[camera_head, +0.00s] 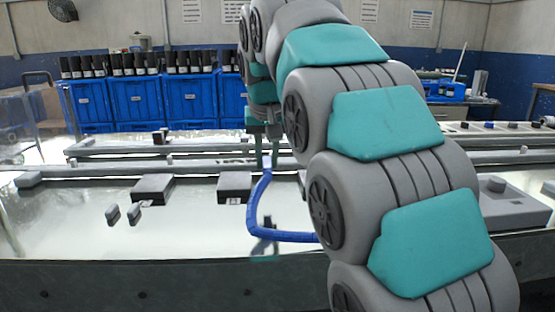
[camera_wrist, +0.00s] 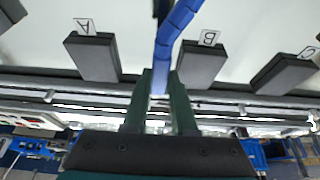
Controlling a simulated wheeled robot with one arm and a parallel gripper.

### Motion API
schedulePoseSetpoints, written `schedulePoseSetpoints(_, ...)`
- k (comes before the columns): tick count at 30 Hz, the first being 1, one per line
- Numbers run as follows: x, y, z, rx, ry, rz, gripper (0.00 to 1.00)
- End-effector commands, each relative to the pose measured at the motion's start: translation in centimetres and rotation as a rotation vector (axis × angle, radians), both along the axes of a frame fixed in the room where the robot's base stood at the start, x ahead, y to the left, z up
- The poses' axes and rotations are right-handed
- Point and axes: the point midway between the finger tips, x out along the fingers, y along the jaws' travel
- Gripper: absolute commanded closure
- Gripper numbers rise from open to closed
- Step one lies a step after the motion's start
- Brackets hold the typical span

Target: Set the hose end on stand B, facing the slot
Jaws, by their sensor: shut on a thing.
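The blue hose (camera_head: 258,208) rises from the bench top and curves up to my gripper (camera_head: 267,152). My gripper is shut on its end, and the hose (camera_wrist: 165,45) shows between the two green fingers (camera_wrist: 165,105) in the wrist view. Stand B (camera_wrist: 202,65) is a dark block with a label card, just right of the hose there. In the head view, the block left of the hose (camera_head: 235,186) appears to be stand B. The hose end is beside stand B, not on it. The slot cannot be made out.
Stand A (camera_wrist: 95,58) is left of the hose and stand C (camera_wrist: 283,73) is at the right in the wrist view. Long rails (camera_head: 120,170) run behind the stands. Two small dark pieces (camera_head: 122,214) lie on the bright bench top. My arm hides the middle right.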

Motion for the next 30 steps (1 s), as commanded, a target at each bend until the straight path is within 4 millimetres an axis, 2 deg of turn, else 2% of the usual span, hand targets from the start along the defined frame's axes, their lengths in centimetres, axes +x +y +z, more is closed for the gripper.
schedulePoseSetpoints(30, 5.6, 7.3, 0.1, -0.002, -0.002, 0.001, 1.0)
